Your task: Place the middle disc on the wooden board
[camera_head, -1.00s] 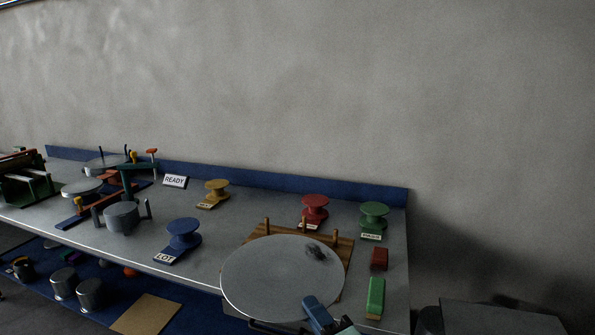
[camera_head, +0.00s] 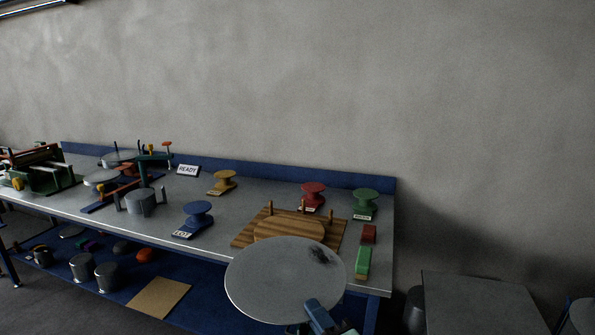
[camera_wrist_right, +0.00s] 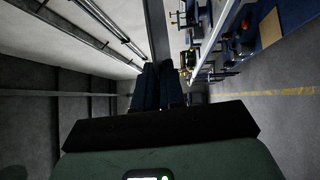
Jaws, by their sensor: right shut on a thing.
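A large round grey disc (camera_head: 285,278) with a dark smudge near its right edge is held out in front of the bench in the head view. My right gripper (camera_head: 318,314) is shut on its near edge. The wooden board (camera_head: 335,232) lies on the bench beyond the disc, with a rounded raised wooden part and upright pegs at its back. The disc appears apart from the board and hides part of its near side. In the right wrist view my gripper fingers (camera_wrist_right: 160,86) are dark, and the disc is not clearly made out. My left gripper is not in view.
A grey pot (camera_head: 141,201) stands farther left. A lower shelf holds several pots.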

